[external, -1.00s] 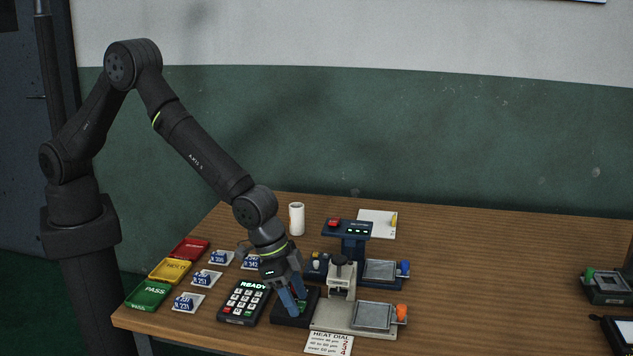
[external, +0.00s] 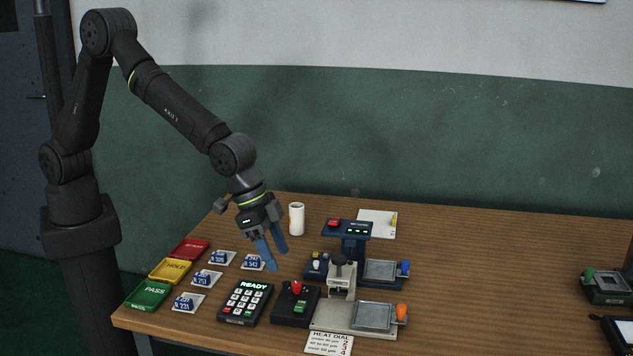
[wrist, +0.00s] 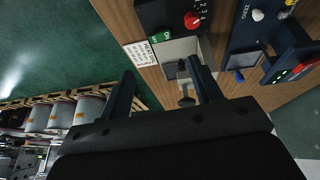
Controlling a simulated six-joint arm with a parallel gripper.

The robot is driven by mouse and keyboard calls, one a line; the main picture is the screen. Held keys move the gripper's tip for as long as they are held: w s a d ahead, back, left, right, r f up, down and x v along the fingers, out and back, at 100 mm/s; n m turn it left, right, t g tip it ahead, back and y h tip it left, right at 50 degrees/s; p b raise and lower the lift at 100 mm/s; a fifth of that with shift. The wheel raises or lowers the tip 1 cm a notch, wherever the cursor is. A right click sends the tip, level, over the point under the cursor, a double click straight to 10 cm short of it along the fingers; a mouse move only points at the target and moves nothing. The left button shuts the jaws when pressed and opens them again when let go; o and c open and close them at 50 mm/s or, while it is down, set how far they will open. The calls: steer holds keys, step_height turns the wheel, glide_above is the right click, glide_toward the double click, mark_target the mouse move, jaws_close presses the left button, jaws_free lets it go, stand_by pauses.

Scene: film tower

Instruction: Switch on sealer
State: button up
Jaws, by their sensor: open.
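A black control box (external: 293,318) with a red dial knob (external: 297,287) and a green switch (external: 300,308) stands at the front, beside a grey press-type unit (external: 340,280) with a flat plate and an orange knob. The wrist view also shows the red knob (wrist: 192,20) and the green switch (wrist: 162,38), whose white lettering I cannot read surely. My gripper (external: 277,258) hangs in the air, above and behind the box, with its blue fingers apart and empty. It touches nothing. The fingers also show in the wrist view (wrist: 161,68).
A blue unit (external: 347,242) stands behind the grey one. A keypad reading READY (external: 246,302) is left of the box. Several sachets, green (external: 148,295), yellow and red trays lie further left. A HEAT DIAL card (external: 329,343) lies in front. The table's right middle is clear.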

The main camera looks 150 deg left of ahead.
mark_target(301, 299)
steer(key=v, duration=0.6)
steer(key=shift+s+r, duration=0.1)
stand_by(0.3)
steer(key=x, duration=1.7)
